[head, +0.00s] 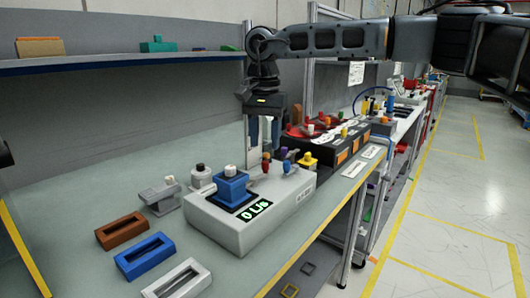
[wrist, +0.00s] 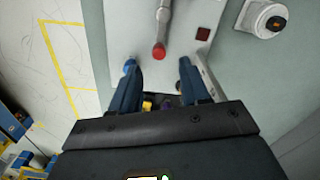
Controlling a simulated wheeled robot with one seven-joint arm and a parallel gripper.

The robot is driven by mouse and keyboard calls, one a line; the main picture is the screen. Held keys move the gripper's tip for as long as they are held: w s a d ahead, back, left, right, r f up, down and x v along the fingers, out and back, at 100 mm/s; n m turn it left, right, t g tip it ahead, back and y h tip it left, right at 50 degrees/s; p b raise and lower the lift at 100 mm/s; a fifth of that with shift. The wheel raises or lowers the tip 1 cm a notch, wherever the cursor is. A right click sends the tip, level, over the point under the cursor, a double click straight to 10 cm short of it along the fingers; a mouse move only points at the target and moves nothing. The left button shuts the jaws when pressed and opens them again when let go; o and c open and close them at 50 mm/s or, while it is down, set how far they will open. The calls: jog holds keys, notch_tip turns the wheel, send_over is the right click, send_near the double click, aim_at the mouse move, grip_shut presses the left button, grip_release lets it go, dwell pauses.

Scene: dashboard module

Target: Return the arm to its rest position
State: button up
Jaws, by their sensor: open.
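My arm (head: 330,40) reaches in from the upper right in the head view. My gripper (head: 263,145) points down over the back part of the light grey dashboard module (head: 220,220). In the wrist view my gripper (wrist: 160,72) shows two blue fingers held apart, with nothing gripped between them. A red-tipped lever (wrist: 159,52) on the module shows just past the fingertips. The module carries a blue block (head: 231,188) with a white knob and a green display reading about "0 L/s". How far the fingertips are from the panel is hard to tell.
Brown (head: 121,230), blue (head: 145,256) and grey (head: 178,281) slotted blocks lie on the bench at front left. A grey clamp-like part (head: 160,195) sits beside the module. A shelf (head: 120,62) runs behind. More modules (head: 340,140) stand farther right, and the floor (head: 440,220) is open at right.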

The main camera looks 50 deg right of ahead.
jog(key=shift+r, duration=1.05)
jog(key=shift+s, duration=0.1)
